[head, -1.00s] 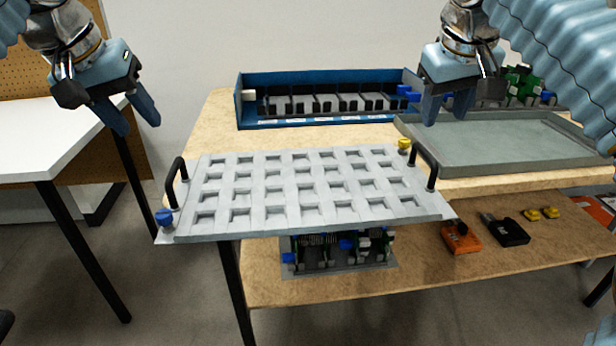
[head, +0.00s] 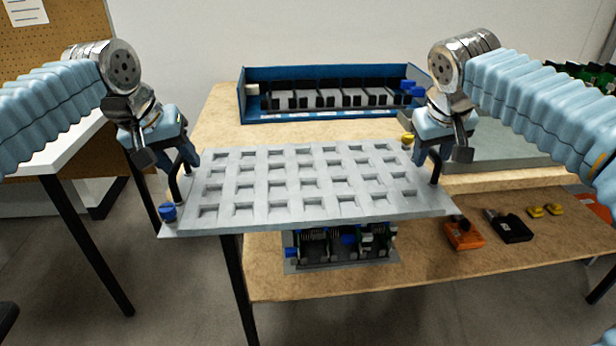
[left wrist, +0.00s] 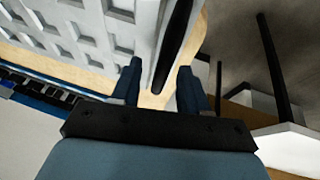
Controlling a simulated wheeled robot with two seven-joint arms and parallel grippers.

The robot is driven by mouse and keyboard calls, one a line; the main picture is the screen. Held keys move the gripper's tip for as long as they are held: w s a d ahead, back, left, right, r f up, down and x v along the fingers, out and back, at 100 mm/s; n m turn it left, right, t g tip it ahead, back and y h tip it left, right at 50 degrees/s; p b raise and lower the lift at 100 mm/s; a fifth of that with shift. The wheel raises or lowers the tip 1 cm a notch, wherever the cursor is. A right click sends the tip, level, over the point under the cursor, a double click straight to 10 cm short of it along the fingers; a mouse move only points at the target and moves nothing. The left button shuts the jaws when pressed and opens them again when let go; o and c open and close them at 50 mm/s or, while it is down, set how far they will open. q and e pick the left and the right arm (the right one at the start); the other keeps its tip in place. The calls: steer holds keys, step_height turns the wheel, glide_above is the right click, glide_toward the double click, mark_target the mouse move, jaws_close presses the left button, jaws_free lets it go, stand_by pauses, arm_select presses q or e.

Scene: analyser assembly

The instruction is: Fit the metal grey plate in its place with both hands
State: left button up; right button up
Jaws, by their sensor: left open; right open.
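The metal grey plate (head: 300,190) has rows of square recesses and a black handle at each short end. It lies flat at the front of the wooden table in the head view. My left gripper (head: 182,172) is open at the left handle (head: 174,180). In the left wrist view the dark handle (left wrist: 174,50) runs between the open fingers (left wrist: 158,88), beside the plate's edge (left wrist: 125,30). My right gripper (head: 428,160) is open at the right handle (head: 436,168); whether its fingers straddle the handle is hard to tell.
A blue rack (head: 330,112) with dark slots stands at the table's back. A grey tray (head: 500,150) lies at the right, partly behind my right arm. A module with circuit boards (head: 340,245) sits below the plate. Orange (head: 463,234) and black (head: 507,228) tools lie on the lower shelf.

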arm_select(q)
steer(key=shift+w+f, duration=0.15)
steer(key=shift+f, duration=0.25)
arm_select(e)
steer(key=shift+w+f, duration=0.15)
steer(key=shift+f, duration=0.25)
arm_select(q)
jaws_close()
arm_select(e)
jaws_close()
arm_select(q)
steer(key=shift+r, duration=0.15)
arm_select(e)
steer(key=shift+r, duration=0.1)
stand_by(0.4)
